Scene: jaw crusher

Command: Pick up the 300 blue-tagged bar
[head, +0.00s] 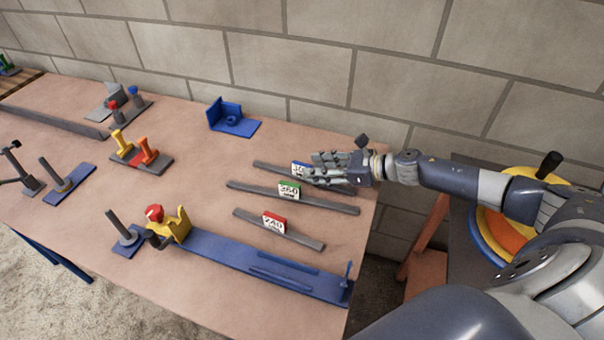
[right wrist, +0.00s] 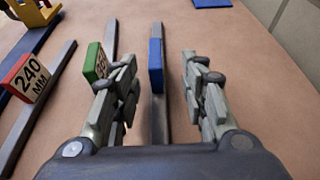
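The blue-tagged bar (head: 268,166) is a thin grey bar lying on the table, farthest back of three similar bars. Its blue tag (head: 297,169) is partly covered by my right gripper (head: 322,166) in the head view, so its number does not read fully. In the right wrist view the bar (right wrist: 160,122) and its blue tag (right wrist: 156,66) show between the two spread fingers of my right gripper (right wrist: 158,68). There is a gap on both sides, and the gripper is open and empty. My left gripper is not in view.
The green-tagged 260 bar (head: 330,206) lies close beside, its tag (right wrist: 94,62) near the left finger. The red-tagged 240 bar (head: 305,240) lies nearer the front. A long blue gauge (head: 225,255) lies along the table's front. A block wall (head: 290,60) stands behind the table.

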